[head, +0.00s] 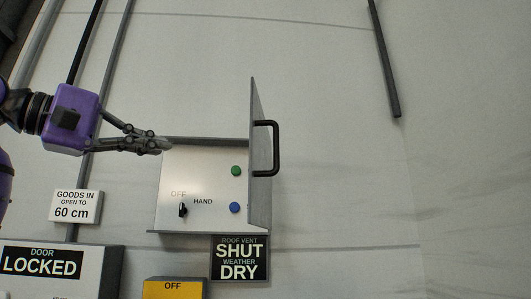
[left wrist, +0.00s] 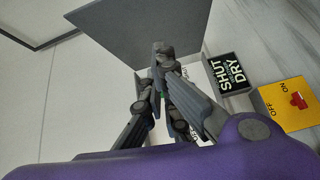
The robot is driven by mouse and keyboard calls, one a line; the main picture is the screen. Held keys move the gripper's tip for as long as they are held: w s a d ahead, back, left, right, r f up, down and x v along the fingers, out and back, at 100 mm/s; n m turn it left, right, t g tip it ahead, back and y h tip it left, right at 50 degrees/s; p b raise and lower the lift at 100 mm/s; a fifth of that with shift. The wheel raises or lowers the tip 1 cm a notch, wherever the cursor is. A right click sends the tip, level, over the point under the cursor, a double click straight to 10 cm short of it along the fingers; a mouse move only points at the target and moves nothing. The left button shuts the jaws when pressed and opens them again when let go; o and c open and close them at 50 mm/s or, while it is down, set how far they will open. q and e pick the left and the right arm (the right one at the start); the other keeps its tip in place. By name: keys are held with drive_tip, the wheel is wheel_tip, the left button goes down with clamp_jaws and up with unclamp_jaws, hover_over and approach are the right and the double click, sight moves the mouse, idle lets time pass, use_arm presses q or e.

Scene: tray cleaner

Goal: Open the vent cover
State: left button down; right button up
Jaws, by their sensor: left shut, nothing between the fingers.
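The vent cover (head: 259,195) is a grey plate with a black handle (head: 276,148). It stands swung out at the right side of the control box (head: 200,160). The box's panel shows a green button (head: 236,171), a blue button (head: 235,208) and a black switch (head: 183,209) at OFF. In the left wrist view the cover (left wrist: 140,35) is a large grey sheet behind the fingers. My left gripper (head: 163,146) is shut and empty, at the box's upper left edge; it also shows in the left wrist view (left wrist: 163,50). I cannot tell whether it touches the box. My right gripper is out of view.
A black sign (head: 240,258) reading roof vent shut, weather dry hangs below the box. A yellow OFF box (head: 174,290) and a DOOR LOCKED box (head: 60,262) are lower left. A goods-in sign (head: 75,206) is at left. The wall at right is mostly clear.

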use_arm(q)
drive_tip(key=w+d, duration=0.3)
drive_tip(key=d, duration=1)
drive_tip(key=shift+w+d+r+n+p, duration=0.2)
drive_tip(key=shift+w+n+p, duration=0.1)
drive_tip(key=shift+w+p, duration=0.1)
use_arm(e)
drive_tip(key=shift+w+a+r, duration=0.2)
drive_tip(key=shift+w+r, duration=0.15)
